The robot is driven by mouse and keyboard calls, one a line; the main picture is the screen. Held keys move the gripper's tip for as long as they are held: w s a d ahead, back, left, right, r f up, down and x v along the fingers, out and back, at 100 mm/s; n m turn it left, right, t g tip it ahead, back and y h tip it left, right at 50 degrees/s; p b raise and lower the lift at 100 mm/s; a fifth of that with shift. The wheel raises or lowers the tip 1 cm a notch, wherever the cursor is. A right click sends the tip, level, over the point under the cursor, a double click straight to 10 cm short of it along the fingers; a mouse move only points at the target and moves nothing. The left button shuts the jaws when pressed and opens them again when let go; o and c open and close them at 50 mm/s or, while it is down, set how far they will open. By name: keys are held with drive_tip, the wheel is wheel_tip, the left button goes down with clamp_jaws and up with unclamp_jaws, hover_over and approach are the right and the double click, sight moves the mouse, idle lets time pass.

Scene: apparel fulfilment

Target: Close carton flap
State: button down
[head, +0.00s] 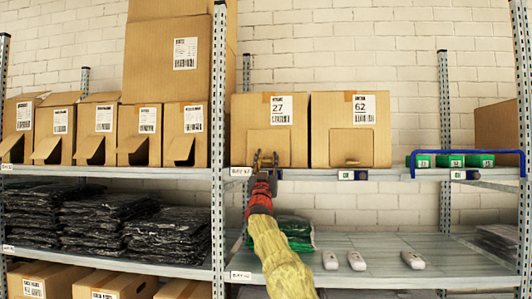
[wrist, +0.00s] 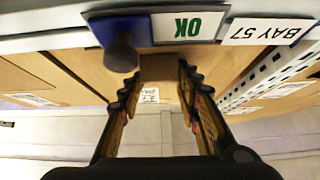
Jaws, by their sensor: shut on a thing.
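A brown carton marked 27 (head: 287,108) stands on the upper shelf, with a flap panel (head: 269,139) in its front face. My gripper (head: 266,160) is at the lower edge of that panel, at the front of the shelf. In the wrist view, the two fingers of my gripper (wrist: 157,85) are on either side of a brown cardboard flap (wrist: 160,69), which they hold. The fingers hide the flap's lower part in the head view.
A carton marked 62 (head: 338,104) stands close on the right.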

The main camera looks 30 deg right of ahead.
sight(268, 163)
drive_tip(key=shift+w+d+f+p, duration=0.2)
drive_tip(key=shift+w+d+f, duration=0.1)
drive_tip(key=shift+w+f, duration=0.3)
drive_tip(key=shift+w+d+f+p, duration=0.15)
drive_tip(key=shift+w+d+f, duration=0.2)
drive_tip(key=shift+f, duration=0.35)
drive_tip(key=shift+w+a, duration=0.1)
drive_tip(key=c, duration=1.7)
unclamp_jaws()
drive_tip(key=shift+o, duration=0.6)
drive_tip(key=shift+w+f, duration=0.1)
drive_tip(key=shift+o, duration=0.6)
drive_tip(key=shift+s, duration=0.2)
drive_tip(key=shift+o, duration=1.1)
drive_tip(key=shift+r, duration=0.35)
drive_tip(key=shift+s, duration=0.15)
drive_tip(key=v, duration=1.1)
drive_tip(key=shift+s+a, duration=0.3)
drive_tip(key=shift+s, duration=0.05)
